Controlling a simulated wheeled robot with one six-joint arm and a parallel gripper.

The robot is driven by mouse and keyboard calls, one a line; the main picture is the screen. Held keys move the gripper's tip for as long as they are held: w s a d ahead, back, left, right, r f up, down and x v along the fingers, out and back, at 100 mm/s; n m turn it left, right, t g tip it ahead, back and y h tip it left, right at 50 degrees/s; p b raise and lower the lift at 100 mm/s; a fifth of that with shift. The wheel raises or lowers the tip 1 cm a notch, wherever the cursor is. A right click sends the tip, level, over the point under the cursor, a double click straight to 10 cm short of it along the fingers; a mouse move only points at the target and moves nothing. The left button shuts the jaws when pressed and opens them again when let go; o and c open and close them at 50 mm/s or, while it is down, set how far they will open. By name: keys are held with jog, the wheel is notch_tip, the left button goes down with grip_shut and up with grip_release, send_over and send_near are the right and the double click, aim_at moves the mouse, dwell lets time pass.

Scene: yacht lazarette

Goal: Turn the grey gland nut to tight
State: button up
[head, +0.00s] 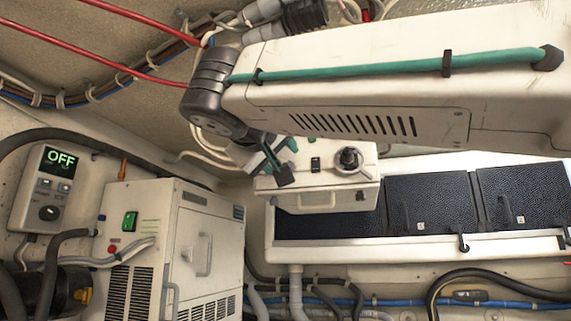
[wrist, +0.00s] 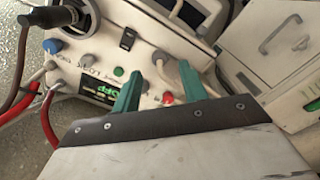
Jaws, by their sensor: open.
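My gripper (wrist: 160,69) is open, its two teal fingers apart over the front panel of a white box (wrist: 108,48) in the wrist view. A pale grey, elongated part (wrist: 172,74) shows between and behind the fingertips; I cannot tell whether it is the gland nut. A round grey collar with a black stem (wrist: 66,16) is at upper left, clear of the fingers. In the head view my gripper (head: 279,163) is at the left of the same white box (head: 325,184), and the collar (head: 349,158) stands on its top right. The nut's tightness cannot be read.
A red button (wrist: 167,98) and a blue knob (wrist: 52,46) are on the panel, with red cables at left. A white cabinet (head: 173,255) and a controller reading OFF (head: 47,187) stand left. A white trough with dark panels (head: 430,203) runs right.

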jog(key=shift+x, duration=2.15)
grip_shut()
jog(key=shift+m, duration=8.8)
